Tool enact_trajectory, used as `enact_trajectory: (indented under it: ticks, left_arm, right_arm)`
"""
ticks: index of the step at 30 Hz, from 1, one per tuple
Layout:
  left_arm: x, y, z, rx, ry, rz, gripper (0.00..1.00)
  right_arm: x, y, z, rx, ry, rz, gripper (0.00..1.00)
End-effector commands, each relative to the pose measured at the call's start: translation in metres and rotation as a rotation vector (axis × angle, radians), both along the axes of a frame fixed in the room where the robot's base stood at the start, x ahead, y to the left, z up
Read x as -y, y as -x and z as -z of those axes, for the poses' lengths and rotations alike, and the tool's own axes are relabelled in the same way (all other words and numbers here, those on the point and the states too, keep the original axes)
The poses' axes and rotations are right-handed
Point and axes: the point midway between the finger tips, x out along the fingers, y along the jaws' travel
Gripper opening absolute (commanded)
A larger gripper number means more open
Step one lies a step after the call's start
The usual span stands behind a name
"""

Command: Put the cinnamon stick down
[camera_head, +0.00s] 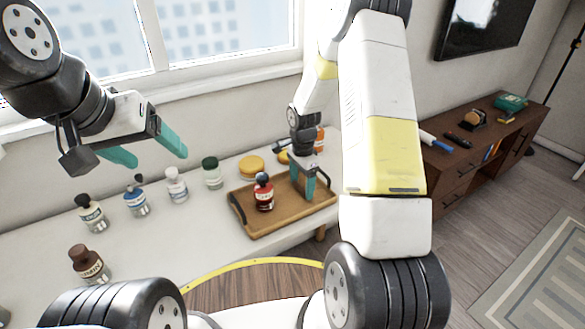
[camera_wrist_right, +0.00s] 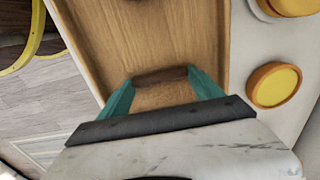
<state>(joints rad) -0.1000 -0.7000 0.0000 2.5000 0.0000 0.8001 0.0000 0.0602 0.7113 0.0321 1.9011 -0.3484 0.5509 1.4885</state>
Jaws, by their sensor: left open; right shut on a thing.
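The cinnamon stick (camera_wrist_right: 160,76) is a short dark brown bar in the right wrist view. My right gripper (camera_wrist_right: 160,88) is shut on it, with one teal finger at each end. In the head view my right gripper (camera_head: 303,188) points down over the right part of the wooden tray (camera_head: 285,221), where the stick is not clearly visible. I cannot tell whether the stick touches the tray. My left gripper (camera_head: 150,150) is open and empty, raised in front of the window, with its teal fingers apart.
A red bottle (camera_head: 264,194) stands on the tray, left of my right gripper. Several bottles, including a green-capped jar (camera_head: 211,172), stand on the white counter to the left. A yellow-lidded jar (camera_head: 251,166) is behind the tray.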

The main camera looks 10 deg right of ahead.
Motion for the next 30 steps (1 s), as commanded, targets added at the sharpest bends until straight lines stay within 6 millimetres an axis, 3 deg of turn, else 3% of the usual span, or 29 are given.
enact_trajectory:
  ticks: [1, 2, 5, 17, 20, 30]
  left_arm:
    - [0.0, 0.0, 0.0, 0.0, 0.0, 0.0, 0.74]
    - [0.0, 0.0, 0.0, 0.0, 0.0, 0.0, 0.74]
    - [0.0, 0.0, 0.0, 0.0, 0.0, 0.0, 0.74]
    - [0.0, 0.0, 0.0, 0.0, 0.0, 0.0, 0.74]
    - [0.0, 0.0, 0.0, 0.0, 0.0, 0.0, 0.74]
    - [0.0, 0.0, 0.0, 0.0, 0.0, 0.0, 0.74]
  right_arm:
    - [0.0, 0.0, 0.002, -0.001, 0.0, -0.001, 0.38]
    - [0.0, 0.0, 0.002, -0.001, 0.0, -0.001, 0.77]
    - [0.0, 0.0, 0.002, -0.001, 0.0, -0.001, 0.97]
    - [0.0, 0.0, -0.004, 0.002, 0.0, 0.0, 0.97]
    - [0.0, -0.001, -0.017, 0.003, 0.001, 0.001, 0.97]
    - [0.0, -0.001, -0.089, 0.005, 0.0, 0.0, 0.97]
